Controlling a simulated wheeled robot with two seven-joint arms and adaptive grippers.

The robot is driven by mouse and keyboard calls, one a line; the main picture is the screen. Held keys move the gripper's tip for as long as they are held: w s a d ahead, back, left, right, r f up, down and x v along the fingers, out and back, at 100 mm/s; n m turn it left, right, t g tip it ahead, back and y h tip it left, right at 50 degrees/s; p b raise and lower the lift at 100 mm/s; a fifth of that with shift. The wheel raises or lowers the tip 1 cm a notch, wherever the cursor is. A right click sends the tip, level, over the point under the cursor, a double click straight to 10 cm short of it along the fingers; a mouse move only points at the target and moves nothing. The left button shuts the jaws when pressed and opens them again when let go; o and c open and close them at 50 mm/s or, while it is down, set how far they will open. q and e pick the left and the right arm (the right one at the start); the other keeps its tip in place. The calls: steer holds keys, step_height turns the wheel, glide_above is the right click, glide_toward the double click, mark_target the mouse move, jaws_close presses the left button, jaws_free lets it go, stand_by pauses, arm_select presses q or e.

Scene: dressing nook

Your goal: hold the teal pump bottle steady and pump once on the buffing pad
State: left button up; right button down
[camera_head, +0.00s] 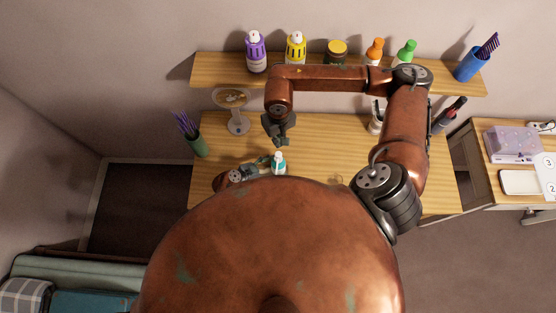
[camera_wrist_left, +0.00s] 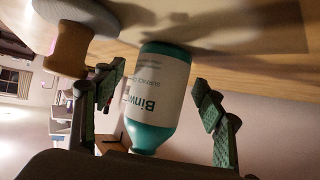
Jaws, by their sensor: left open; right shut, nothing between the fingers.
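The teal pump bottle (camera_head: 279,168), with a white top and label, stands on the wooden table. In the left wrist view the bottle (camera_wrist_left: 154,100) appears upside down between the two open fingers of my left gripper (camera_wrist_left: 160,108), with gaps at its sides. My left gripper (camera_head: 263,162) is just left of the bottle in the head view. My right gripper (camera_head: 281,139) is shut and empty, above and behind the bottle's top. A pale disc with a brown knob (camera_wrist_left: 68,48), possibly the buffing pad, shows beside the bottle; I cannot pick it out in the head view.
A shelf (camera_head: 220,72) at the back holds purple (camera_head: 256,55) and yellow (camera_head: 295,50) bottles, a jar, smaller bottles and a blue cup. A glass stand (camera_head: 235,115) and green vase (camera_head: 199,146) stand at left. My body hides the table's front.

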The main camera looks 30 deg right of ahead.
arm_select(q)
steer(key=v, duration=1.2)
